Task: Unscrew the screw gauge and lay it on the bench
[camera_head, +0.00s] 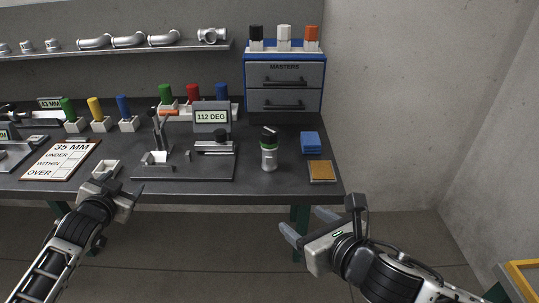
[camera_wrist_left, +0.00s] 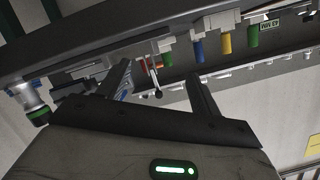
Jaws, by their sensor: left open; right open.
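A silver cylinder (camera_head: 268,158) with a green band and a dark top piece (camera_head: 269,134) stands upright on the bench (camera_head: 255,190), right of the 112 DEG fixture. The top piece looks like the screw gauge, but I cannot make out a thread. The cylinder also shows at the left edge of the left wrist view (camera_wrist_left: 27,92). My left gripper (camera_head: 123,186) is open and empty at the bench's front edge, left of the fixture. My right gripper (camera_head: 302,222) is open and empty in front of the bench's right end, apart from the cylinder.
The 112 DEG fixture (camera_head: 185,171) stands left of the cylinder. A blue block (camera_head: 311,142) and a brown-topped pad (camera_head: 322,171) lie to its right. The MASTERS drawer cabinet (camera_head: 285,85) is behind. A small white holder (camera_head: 106,169) and a 35 MM board (camera_head: 60,160) lie near my left gripper.

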